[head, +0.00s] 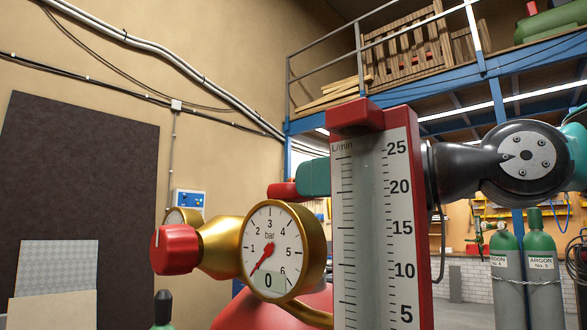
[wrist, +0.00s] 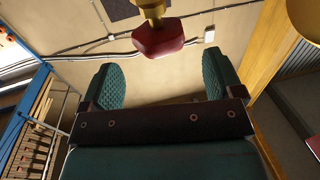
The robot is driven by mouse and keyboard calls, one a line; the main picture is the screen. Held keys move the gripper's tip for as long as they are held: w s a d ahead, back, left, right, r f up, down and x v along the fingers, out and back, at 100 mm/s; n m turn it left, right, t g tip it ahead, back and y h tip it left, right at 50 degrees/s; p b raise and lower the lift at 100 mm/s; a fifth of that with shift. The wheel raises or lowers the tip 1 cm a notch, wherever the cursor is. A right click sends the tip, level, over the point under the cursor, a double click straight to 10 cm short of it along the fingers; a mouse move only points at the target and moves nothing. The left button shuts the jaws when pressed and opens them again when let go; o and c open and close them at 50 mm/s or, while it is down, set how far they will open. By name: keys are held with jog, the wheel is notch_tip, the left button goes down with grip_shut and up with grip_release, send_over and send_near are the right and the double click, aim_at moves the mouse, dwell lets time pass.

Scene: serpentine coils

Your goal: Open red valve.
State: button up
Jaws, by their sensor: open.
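A red valve knob (head: 175,250) sits on a brass fitting at the left of a brass pressure gauge (head: 270,252) in the head view. The gauge's red needle points near 0. In the wrist view a red knob (wrist: 158,38) on a brass stem shows at the top centre, just beyond the gap between my fingertips. My gripper (wrist: 163,75) has its two teal ribbed fingers wide apart with nothing between them. In the head view the teal gripper (head: 313,177) is partly hidden behind the flow meter, beside a red part (head: 283,190). I cannot tell whether that is the knob in the wrist view.
A tall red-framed flow meter (head: 375,215) marked L/min stands in front of my arm and hides part of it. Green-topped argon cylinders (head: 541,265) stand at the right. A dark panel (head: 80,190) leans on the left wall. A blue-beamed mezzanine is overhead.

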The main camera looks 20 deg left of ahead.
aim_at(293, 188)
jog(key=p+x, duration=0.2)
jog(key=x, duration=0.3)
jog(key=shift+w+a, duration=0.1)
jog(key=shift+a, duration=0.25)
jog(key=c, duration=0.9)
